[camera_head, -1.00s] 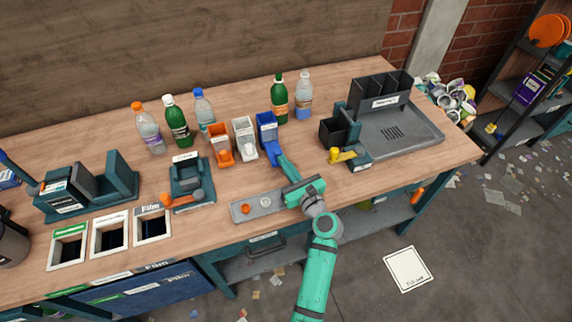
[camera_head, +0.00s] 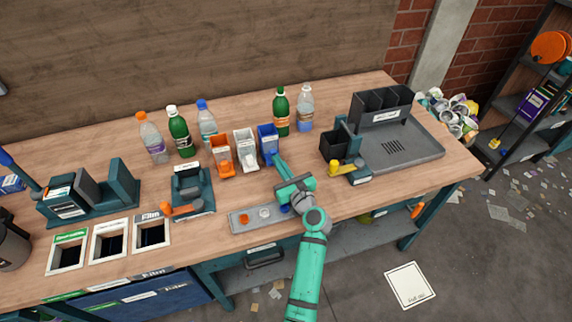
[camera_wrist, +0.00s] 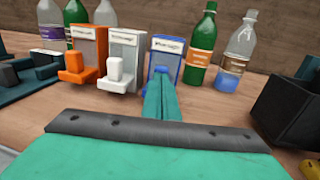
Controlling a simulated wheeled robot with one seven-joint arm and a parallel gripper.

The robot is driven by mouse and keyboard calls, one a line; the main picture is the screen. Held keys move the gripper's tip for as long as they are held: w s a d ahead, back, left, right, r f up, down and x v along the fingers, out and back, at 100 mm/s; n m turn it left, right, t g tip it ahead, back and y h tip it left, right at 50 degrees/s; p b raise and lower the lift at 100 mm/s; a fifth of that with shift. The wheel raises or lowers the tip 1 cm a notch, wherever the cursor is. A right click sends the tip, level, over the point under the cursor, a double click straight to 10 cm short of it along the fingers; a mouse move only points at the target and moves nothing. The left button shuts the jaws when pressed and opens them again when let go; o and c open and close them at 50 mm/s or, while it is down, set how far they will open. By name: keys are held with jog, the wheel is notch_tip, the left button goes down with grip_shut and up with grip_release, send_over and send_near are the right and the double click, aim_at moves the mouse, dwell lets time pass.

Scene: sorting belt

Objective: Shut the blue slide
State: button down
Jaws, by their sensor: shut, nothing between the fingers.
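The blue dispenser (camera_head: 268,136) stands upright at the right end of a row of three on the bench. Its blue slide (camera_head: 270,155) is at the lower front, partly hidden by my fingers, and barely sticks out. In the wrist view the blue dispenser (camera_wrist: 166,58) is straight ahead, with a bit of the slide (camera_wrist: 165,72) above my fingertips. My gripper (camera_head: 277,160) is shut and empty, its tips against or very close to the slide's front. The shut fingers also show in the wrist view (camera_wrist: 160,85).
Orange (camera_head: 221,153) and white (camera_head: 245,150) dispensers stand just left, their slides sticking out. Bottles stand behind. A shallow tray (camera_head: 238,227) with orange, white and blue pieces lies in front. A black bin (camera_head: 332,145) with a yellow handle is to the right.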

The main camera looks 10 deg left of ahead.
jog(key=shift+w+a+r, duration=0.1)
jog(key=shift+w+r, duration=0.05)
jog(key=shift+w, duration=0.05)
jog(key=shift+s+d, duration=0.2)
jog(key=shift+d, duration=0.3)
jog(key=v, duration=1.3)
jog(key=shift+s+a, duration=0.1)
jog(key=shift+s, duration=0.4)
